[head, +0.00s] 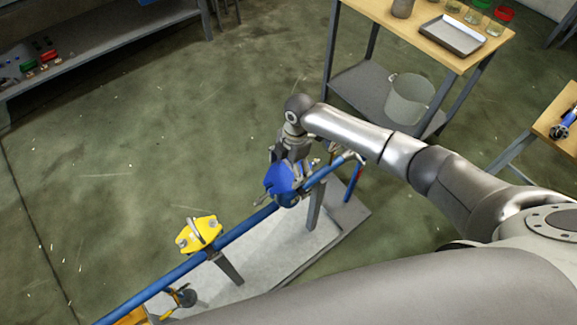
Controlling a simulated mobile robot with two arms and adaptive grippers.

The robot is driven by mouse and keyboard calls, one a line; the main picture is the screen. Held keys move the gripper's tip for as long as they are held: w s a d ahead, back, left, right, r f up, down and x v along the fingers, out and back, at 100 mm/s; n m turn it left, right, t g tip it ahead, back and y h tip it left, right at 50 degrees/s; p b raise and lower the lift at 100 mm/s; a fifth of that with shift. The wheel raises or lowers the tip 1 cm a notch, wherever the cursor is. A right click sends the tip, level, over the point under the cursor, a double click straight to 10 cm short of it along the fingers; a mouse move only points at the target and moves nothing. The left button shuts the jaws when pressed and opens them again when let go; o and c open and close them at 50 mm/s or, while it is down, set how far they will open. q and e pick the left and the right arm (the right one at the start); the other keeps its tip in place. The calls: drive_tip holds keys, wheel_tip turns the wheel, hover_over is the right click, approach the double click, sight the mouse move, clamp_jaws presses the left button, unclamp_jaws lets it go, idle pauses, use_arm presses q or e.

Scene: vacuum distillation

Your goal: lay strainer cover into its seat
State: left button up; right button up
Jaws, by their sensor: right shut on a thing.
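My right gripper (288,163) reaches down over the blue pipe from its far side and is shut on a blue plate-like piece, which I take for the strainer cover (279,180). The cover looks tilted and is close over a blue fitting on the pipe, which I take for the strainer body (290,199). The seat is hidden under the cover and gripper, and I cannot tell whether the two touch. My left gripper is not in view.
The blue pipe (160,284) runs diagonally on grey posts over a pale base (270,246). A wooden-topped table (430,32) with a tray and a bucket (408,98) below stands behind. Floor at left is clear.

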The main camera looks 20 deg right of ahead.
drive_tip(key=o, duration=1.6)
drive_tip(key=shift+c, duration=0.2)
drive_tip(key=shift+o, duration=0.7)
drive_tip(key=shift+s+f, duration=0.1)
drive_tip(key=shift+f, duration=0.05)
wheel_tip(320, 180, up, 12)
drive_tip(key=d, duration=0.1)
drive_tip(key=shift+w+d, duration=0.3)
drive_tip(key=shift+w, duration=0.05)
